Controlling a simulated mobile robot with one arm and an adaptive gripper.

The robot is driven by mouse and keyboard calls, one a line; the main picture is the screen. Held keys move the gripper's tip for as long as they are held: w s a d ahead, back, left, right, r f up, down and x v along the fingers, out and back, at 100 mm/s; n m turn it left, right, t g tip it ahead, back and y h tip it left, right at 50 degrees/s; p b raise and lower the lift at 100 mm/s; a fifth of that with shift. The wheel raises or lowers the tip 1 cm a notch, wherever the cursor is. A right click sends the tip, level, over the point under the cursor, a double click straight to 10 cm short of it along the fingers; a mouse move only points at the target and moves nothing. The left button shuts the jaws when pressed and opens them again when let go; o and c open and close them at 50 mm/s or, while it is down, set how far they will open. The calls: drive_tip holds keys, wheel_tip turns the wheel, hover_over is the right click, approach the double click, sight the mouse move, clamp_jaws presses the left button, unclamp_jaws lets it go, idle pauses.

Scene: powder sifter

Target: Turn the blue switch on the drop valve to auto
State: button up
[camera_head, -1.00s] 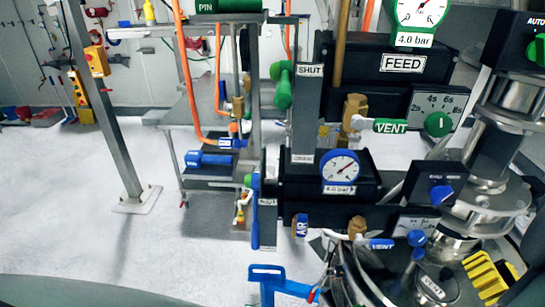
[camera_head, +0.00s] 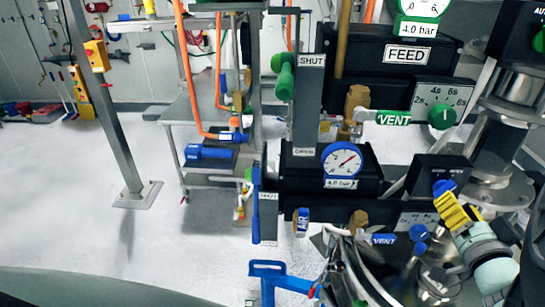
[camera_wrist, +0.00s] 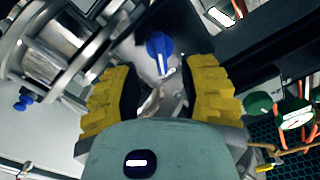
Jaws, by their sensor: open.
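The blue switch (camera_head: 442,187) is on the front of a black box (camera_head: 428,171) at the right in the head view. Small white lettering above it is too small to read surely. In the wrist view the blue switch (camera_wrist: 160,45) shows a white pointer line running down towards my gripper. My gripper (camera_head: 455,212) has yellow fingers and is at the switch's lower right in the head view. In the wrist view my gripper (camera_wrist: 160,80) is open and empty, with the switch ahead, between and just beyond the fingertips. I cannot tell whether they touch it.
A blue-rimmed gauge (camera_head: 341,160) stands left of the black box. The green VENT handle (camera_head: 393,118) and green timer knob (camera_head: 442,116) are above. A blue VENT handle (camera_head: 383,239) and hoses are below.

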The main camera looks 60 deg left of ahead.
sight(451, 191)
drive_tip(key=shift+w+a+r+p, duration=0.55)
drive_tip(key=shift+w+a+p, duration=0.05)
drive_tip(key=shift+w+p, duration=0.45)
drive_tip(key=shift+p, duration=0.3)
drive_tip(key=shift+w+a+r+p, duration=0.1)
drive_tip(key=shift+w+a+p, duration=0.15)
drive_tip(key=shift+p, duration=0.65)
drive_tip(key=shift+a+f+p, duration=0.3)
drive_tip(key=shift+a+p, duration=0.1)
drive_tip(key=shift+p, duration=0.2)
drive_tip(key=shift+s+a+f+p, duration=0.15)
drive_tip(key=shift+a+f+p, duration=0.2)
drive_tip(key=shift+a, duration=0.1)
drive_tip(key=shift+d, duration=0.1)
clamp_jaws()
